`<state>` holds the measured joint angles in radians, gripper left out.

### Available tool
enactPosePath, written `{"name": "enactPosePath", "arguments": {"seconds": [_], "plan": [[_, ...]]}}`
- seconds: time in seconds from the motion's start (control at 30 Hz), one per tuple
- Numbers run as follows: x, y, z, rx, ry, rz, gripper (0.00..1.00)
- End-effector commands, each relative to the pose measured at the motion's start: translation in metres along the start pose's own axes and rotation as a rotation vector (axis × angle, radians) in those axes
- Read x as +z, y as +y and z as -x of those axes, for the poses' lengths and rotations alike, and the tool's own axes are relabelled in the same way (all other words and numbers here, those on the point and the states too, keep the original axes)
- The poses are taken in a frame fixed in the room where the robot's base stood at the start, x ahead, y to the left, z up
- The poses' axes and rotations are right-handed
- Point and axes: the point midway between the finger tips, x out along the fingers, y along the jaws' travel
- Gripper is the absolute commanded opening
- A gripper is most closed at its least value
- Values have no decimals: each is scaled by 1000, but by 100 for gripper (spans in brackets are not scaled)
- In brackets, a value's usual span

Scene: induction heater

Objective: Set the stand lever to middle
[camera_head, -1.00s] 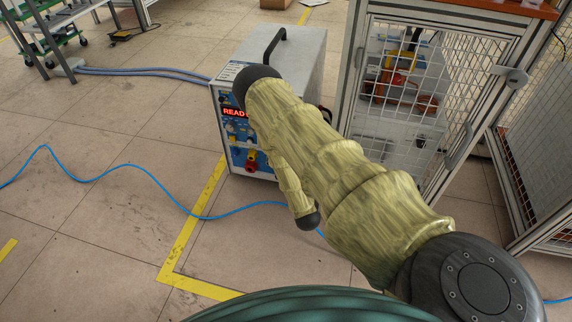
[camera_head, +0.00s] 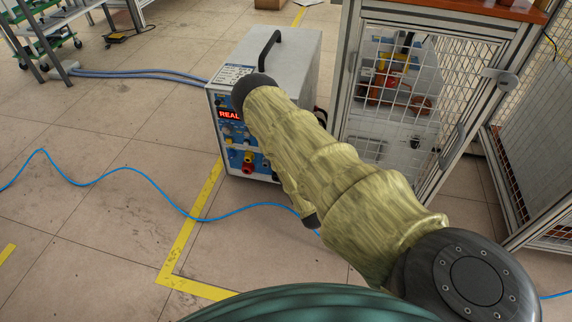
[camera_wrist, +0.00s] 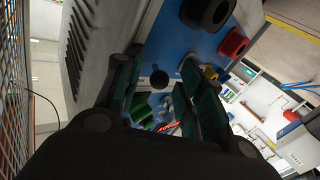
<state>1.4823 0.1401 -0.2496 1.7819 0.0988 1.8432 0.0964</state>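The induction heater (camera_head: 285,75) is a grey box with a blue front panel (camera_head: 236,141), a red lit display (camera_head: 229,115), and yellow and red knobs. My arm covers part of it in the head view, and I cannot make out my gripper there. In the wrist view, my gripper (camera_wrist: 160,68) has its two dark green fingers apart in front of the blue panel (camera_wrist: 172,45). A small round black part (camera_wrist: 159,80) shows between the fingers. A yellow part (camera_wrist: 210,72) is beside the right finger. I cannot tell which part is the stand lever.
A wire-mesh cage cabinet (camera_head: 420,95) stands right of the heater. A blue cable (camera_head: 130,167) crosses the floor near yellow floor tape (camera_head: 187,225). In the wrist view, large black (camera_wrist: 208,10) and red (camera_wrist: 233,43) connectors stick out of the panel. The floor at left is mostly clear.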

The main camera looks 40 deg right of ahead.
Motion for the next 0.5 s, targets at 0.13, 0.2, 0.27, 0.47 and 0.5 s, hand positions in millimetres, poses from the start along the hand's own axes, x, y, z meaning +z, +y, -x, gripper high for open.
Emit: {"name": "enactPosePath", "arguments": {"seconds": [0.13,0.2,0.27,0.47,0.5], "plan": [[-1,0,0,0,1,0,40],[-1,0,-1,0,2,0,40],[-1,0,0,0,2,0,40],[0,0,14,1,1,1,40],[0,0,20,1,-1,1,40]]}}
